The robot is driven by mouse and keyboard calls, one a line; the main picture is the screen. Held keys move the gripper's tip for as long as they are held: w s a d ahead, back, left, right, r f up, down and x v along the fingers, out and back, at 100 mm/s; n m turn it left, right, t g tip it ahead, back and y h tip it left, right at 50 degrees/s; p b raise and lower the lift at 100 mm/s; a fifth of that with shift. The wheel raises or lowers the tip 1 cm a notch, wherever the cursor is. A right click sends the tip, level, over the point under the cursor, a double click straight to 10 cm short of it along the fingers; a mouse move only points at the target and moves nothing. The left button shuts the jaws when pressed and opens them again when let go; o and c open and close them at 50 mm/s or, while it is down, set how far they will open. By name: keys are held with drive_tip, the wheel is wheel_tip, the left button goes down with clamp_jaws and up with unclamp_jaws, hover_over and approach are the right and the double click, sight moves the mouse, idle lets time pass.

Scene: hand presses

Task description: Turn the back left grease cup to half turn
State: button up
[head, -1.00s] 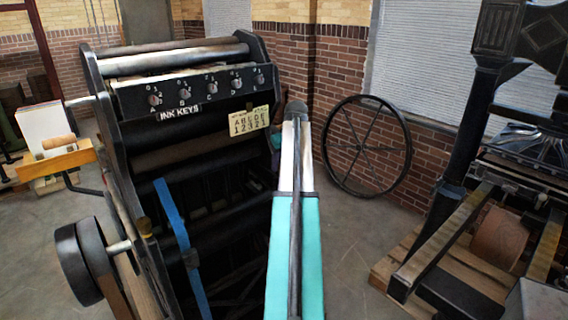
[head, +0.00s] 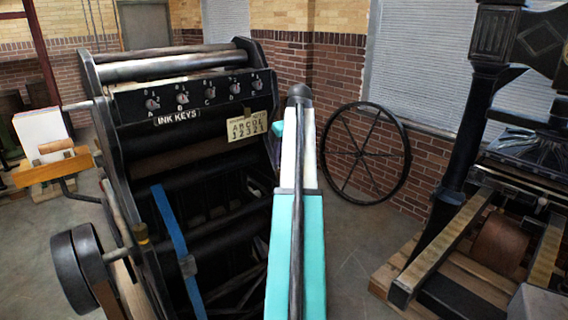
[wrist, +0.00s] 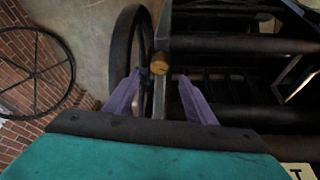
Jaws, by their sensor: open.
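My gripper (wrist: 158,76) shows in the wrist view as two purple fingers, open and apart, with nothing held between them. A small brass grease cup (wrist: 159,63) appears between the fingertips on the black press frame, beside a dark wheel. I see no contact with either finger. I cannot tell from this view which of the press's cups it is. In the head view my arm stands in front of the press's right side, and my fingers and that cup are hidden. A small brass fitting (head: 141,232) shows on the press's left side.
The black press (head: 190,150) carries a row of ink keys and a number plate (head: 247,127). A spoked wheel (head: 365,155) leans at the brick wall. Another press (head: 470,215) stands at right, with floor between.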

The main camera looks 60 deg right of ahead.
drive_tip(key=shift+b+v, duration=0.3)
drive_tip(key=shift+v, duration=2.65)
drive_tip(key=shift+d+f, duration=0.1)
